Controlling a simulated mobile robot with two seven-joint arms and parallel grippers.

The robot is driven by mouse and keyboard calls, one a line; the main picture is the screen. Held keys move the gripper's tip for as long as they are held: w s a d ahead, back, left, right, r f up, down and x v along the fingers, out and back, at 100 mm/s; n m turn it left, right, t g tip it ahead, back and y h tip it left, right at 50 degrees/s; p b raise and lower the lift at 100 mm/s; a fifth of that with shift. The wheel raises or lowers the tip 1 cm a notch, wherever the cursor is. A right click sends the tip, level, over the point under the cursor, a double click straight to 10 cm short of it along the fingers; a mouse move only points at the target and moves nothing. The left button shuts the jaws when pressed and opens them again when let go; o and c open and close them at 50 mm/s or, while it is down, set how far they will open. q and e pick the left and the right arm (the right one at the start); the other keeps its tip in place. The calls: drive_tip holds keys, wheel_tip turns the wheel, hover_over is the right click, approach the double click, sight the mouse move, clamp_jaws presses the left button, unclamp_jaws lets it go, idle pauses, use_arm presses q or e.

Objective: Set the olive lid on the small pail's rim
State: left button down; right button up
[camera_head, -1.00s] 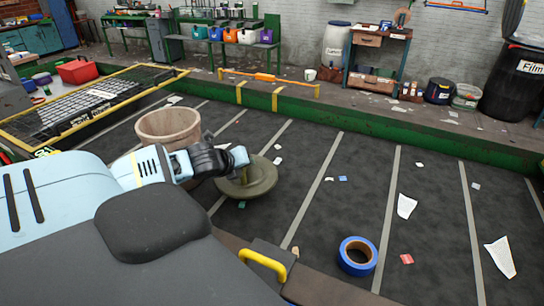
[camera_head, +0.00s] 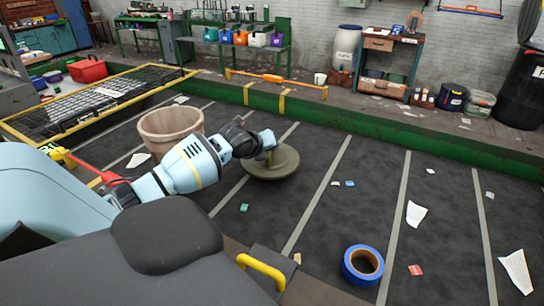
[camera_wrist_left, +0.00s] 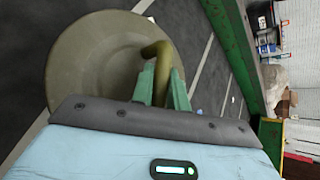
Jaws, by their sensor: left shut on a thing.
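The small pail (camera_head: 170,132) is beige and stands upright and open on the dark belt, left of centre in the head view. The round olive lid (camera_head: 270,172) is to the right of the pail and apart from it, roughly level. My left gripper (camera_head: 268,142) is shut on the lid's handle. In the left wrist view the olive lid (camera_wrist_left: 90,65) fills the upper left, and its bent handle (camera_wrist_left: 157,55) sits between the fingers of my left gripper (camera_wrist_left: 161,85). How high the lid is above the belt is hard to tell. My right gripper is not in view.
A blue tape roll (camera_head: 362,264) lies on the belt at lower right, with paper scraps (camera_head: 416,214) around it. A yellow-framed mesh panel (camera_head: 85,105) lies left of the pail. A green rail (camera_head: 400,140) edges the belt's far side.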

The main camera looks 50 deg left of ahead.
sight(274, 155)
use_arm(q)
drive_tip(key=shift+w, duration=0.25)
wheel_tip(274, 155, down, 3)
drive_tip(key=shift+w, duration=0.15)
drive_tip(key=shift+a+f, duration=0.1)
drive_tip(key=shift+f, duration=0.1)
drive_tip(key=shift+f, duration=0.15)
drive_tip(key=c, duration=1.8)
unclamp_jaws()
drive_tip(key=shift+f, duration=0.1)
drive_tip(key=o, duration=0.4)
